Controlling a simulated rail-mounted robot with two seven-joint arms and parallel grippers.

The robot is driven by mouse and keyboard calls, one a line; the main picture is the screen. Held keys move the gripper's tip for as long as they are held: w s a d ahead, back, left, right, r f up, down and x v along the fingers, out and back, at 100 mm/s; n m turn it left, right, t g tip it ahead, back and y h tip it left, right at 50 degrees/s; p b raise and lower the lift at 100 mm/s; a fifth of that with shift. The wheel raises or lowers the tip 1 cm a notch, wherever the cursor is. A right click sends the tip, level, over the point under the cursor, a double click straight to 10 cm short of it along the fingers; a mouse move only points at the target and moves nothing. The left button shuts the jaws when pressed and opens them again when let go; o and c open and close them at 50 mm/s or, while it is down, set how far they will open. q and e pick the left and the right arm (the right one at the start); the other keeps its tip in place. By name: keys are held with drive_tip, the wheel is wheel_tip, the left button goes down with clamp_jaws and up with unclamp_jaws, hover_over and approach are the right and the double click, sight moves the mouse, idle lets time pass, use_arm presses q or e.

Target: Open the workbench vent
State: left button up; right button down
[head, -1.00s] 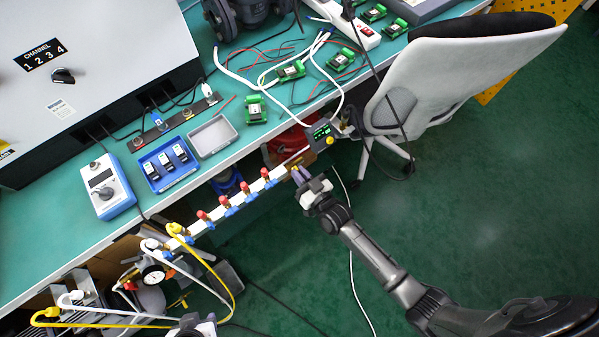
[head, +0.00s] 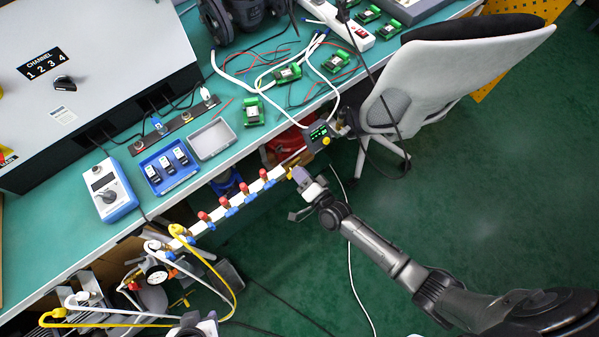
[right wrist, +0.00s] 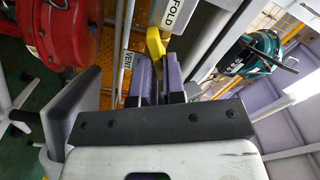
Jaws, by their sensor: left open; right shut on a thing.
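The yellow vent handle (right wrist: 155,45) shows in the right wrist view, beside a tag (right wrist: 127,62) reading VENT. My right gripper (right wrist: 163,78) has its two purple fingers shut on this handle. In the head view the right gripper (head: 297,176) is at the right end of the white manifold (head: 250,189), just off the bench edge; it mostly covers the yellow handle. My left gripper (head: 197,326) is partly in view at the bottom edge of the head view, open and well away from the vent.
Red-handled valves (head: 223,201) line the manifold left of the vent. A dark display box (head: 319,134) sits just above the right gripper. An office chair (head: 440,75) stands to the right. A pressure gauge (head: 156,273) and yellow hoses are at lower left. Floor at right is open.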

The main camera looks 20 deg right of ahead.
drive_tip(key=shift+f+m+b, duration=0.2)
drive_tip(key=shift+m+b, duration=0.15)
drive_tip(key=shift+m, duration=1)
drive_tip(key=shift+f+m+b, duration=0.15)
drive_tip(key=shift+m+b, duration=0.15)
drive_tip(key=shift+m, duration=1.35)
drive_tip(key=c, duration=1.2)
unclamp_jaws()
